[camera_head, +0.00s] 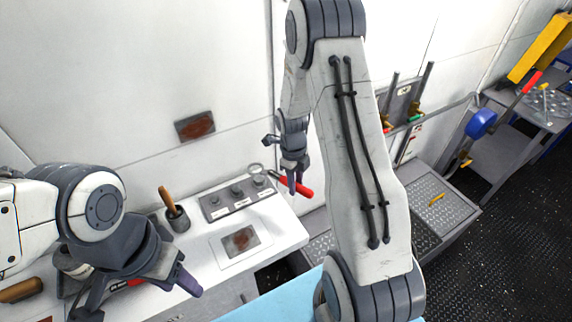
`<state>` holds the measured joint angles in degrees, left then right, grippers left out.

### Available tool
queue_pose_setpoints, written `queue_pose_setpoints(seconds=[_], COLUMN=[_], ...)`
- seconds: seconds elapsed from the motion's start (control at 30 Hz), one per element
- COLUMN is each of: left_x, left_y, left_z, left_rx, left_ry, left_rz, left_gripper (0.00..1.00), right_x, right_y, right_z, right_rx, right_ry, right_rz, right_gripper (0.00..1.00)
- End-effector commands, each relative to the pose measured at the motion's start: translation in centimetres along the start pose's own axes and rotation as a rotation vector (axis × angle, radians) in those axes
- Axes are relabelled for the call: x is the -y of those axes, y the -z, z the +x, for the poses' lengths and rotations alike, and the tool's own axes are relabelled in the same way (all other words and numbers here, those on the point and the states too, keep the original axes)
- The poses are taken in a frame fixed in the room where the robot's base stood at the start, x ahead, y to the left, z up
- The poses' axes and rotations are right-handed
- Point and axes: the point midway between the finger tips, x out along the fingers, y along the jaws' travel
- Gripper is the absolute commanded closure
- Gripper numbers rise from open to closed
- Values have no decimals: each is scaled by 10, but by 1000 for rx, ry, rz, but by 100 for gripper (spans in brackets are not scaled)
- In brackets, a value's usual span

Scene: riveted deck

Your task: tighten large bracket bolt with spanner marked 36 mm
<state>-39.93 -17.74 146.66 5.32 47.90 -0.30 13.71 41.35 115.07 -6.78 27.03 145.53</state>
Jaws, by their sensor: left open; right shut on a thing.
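My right gripper (290,180) is shut on a red-handled tool (305,190), which appears to be the spanner. A pale ring (256,168) to its left may be its head, near the rightmost bolt (258,181). I cannot tell whether they touch. A grey bracket plate (225,208) with a row of bolt-like knobs and white labels lies on the white counter; the labels are too small to read. My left gripper (137,292) is open at lower left, above a dark holder with a red-marked piece (134,283) partly hidden by it.
The white counter (285,232) also holds a dark cup with a wooden-handled tool (170,200) and a rusty plate (240,240). Another rusty plate (195,126) is on the wall. Grey perforated benches (440,205) stand right. A brown handle (20,290) lies lower left.

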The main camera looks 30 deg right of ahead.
Motion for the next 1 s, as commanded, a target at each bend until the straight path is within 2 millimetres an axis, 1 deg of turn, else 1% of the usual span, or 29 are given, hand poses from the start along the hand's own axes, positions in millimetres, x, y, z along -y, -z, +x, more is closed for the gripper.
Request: queue_pose_setpoints(seconds=[0.07,0.17,0.27,0.53,0.57,0.6,0.8,0.83,0.87,1.0], left_x=[0,0,1,3,2,2,0,0,1,1], left_y=[0,0,-1,-2,-2,-2,0,0,-1,-1], left_z=[-1,4,12,38,28,23,8,8,13,17], left_rx=[0,0,0,0,1,1,0,-1,-1,0], left_ry=[0,0,0,0,0,0,0,0,0,0], left_rz=[0,0,-1,-6,-6,-5,-2,-2,-2,-3], left_gripper=[50,50,50,50,50,50,50,50,50,50], right_x=[1,1,0,0,6,13,42,46,50,69], right_y=[1,-1,-3,-6,-6,-5,-7,-8,-10,-16], right_z=[0,6,17,56,47,45,44,46,48,49], right_rx=[-3,-3,-3,-2,0,-1,-1,-1,1,1], right_ry=[-5,-6,-5,-5,-1,2,16,19,23,33], right_rz=[45,61,57,55,28,-11,-196,-225,-253,-380], right_gripper=[100,100,100,100,100,100,100,100,100,100])
